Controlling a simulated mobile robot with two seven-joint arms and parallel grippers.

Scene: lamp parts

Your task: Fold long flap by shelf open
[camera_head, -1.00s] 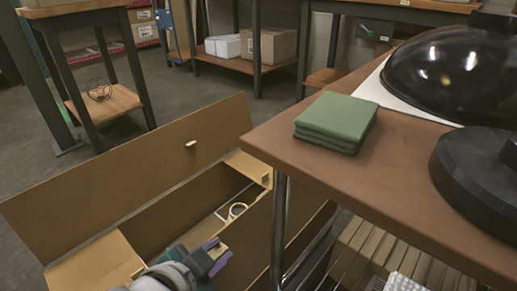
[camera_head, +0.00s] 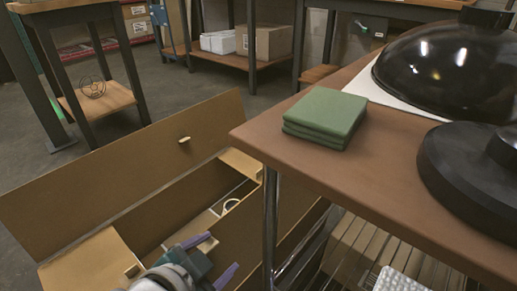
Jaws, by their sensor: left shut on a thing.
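The long cardboard box (camera_head: 111,209) stands open on the floor beside the shelf unit. Its far long flap (camera_head: 125,163) is folded outward and has a small pale tab (camera_head: 184,140). The long flap by the shelf (camera_head: 249,232) is brown and stands tilted along the near side, partly hidden by the shelf and my arm. My left gripper (camera_head: 216,257) is at this flap's upper edge, its purple fingers apart on either side and shut on the flap. The exact contact is hard to see. My right gripper is not in view.
The shelf top (camera_head: 385,166) holds folded green cloths (camera_head: 325,117), a black dome (camera_head: 450,70) and a black round base (camera_head: 475,168). Its metal leg (camera_head: 270,228) stands close beside the near flap.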

